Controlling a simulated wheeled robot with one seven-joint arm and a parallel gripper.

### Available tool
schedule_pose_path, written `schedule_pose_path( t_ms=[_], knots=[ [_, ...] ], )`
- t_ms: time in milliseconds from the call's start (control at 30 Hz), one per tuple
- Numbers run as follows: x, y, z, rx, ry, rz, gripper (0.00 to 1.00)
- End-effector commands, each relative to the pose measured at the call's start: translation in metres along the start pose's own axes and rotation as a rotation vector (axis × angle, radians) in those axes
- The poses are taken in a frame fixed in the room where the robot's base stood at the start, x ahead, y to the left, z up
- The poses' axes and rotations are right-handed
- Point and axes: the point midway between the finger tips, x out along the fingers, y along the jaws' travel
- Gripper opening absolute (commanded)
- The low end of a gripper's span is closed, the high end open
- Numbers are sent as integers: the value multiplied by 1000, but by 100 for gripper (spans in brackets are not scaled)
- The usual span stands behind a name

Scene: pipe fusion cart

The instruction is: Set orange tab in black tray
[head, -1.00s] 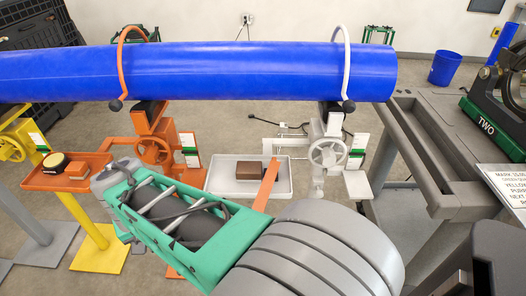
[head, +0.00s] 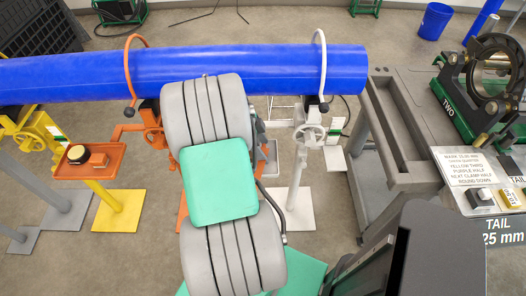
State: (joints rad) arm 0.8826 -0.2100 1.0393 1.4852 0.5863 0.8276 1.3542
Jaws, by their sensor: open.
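My arm fills the middle of the head view and hides my gripper, so I cannot see its fingers. No black tray can be clearly told apart either. A sliver of the light tray (head: 271,151) shows just right of my arm, and the rest of it is hidden.
A blue pipe (head: 90,75) spans the view, with an orange hoop (head: 128,68) and a white hoop (head: 323,62) on it. An orange tray (head: 70,172) holds a round item and a block. A grey cart (head: 400,150) and a clamp machine (head: 450,95) stand right.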

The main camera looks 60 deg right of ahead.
Motion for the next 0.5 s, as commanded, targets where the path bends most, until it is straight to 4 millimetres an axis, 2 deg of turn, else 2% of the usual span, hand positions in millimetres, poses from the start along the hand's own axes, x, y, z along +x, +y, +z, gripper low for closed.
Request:
schedule_pose_path(
  t_ms=[100,267,500],
  knots=[
    [7,0,0,0,-1,-2,65],
    [7,0,0,-2,-1,-3,65],
    [6,0,0,-3,-1,-2,46]
  ],
)
